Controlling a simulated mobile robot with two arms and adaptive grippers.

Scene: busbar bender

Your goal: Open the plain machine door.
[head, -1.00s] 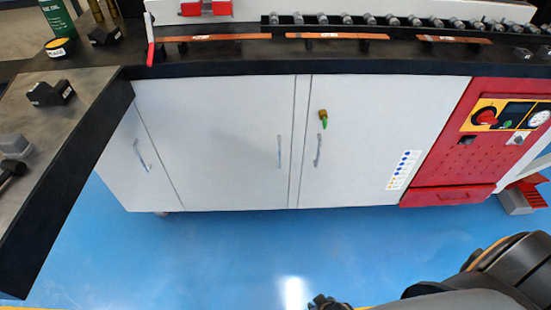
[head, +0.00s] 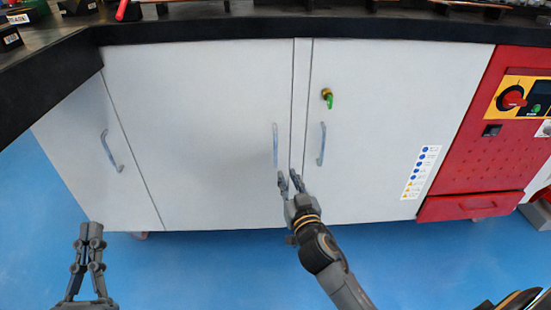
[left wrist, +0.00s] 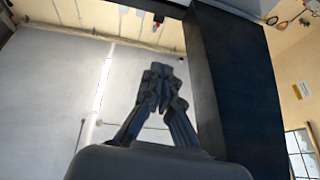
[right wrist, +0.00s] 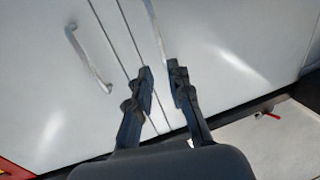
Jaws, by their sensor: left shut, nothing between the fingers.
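The plain white door (head: 190,120) is closed on the cabinet front in the head view. Its vertical silver handle (head: 275,147) is near its right edge; the handle also shows in the right wrist view (right wrist: 154,22). My right gripper (head: 288,180) is open and empty, its fingertips just below and right of that handle, in front of the gap between doors. In the right wrist view its fingers (right wrist: 160,72) are apart, with the handle beyond the tips. My left gripper (head: 88,232) is shut and empty at the lower left, away from the doors; its fingertips touch in the left wrist view (left wrist: 160,75).
To the right is a door with a green key in its lock (head: 327,97), a handle (head: 322,144) and stickers (head: 421,172). A red control panel (head: 490,130) stands further right. The dark worktop (head: 220,30) overhangs the doors. The blue floor (head: 200,270) is clear.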

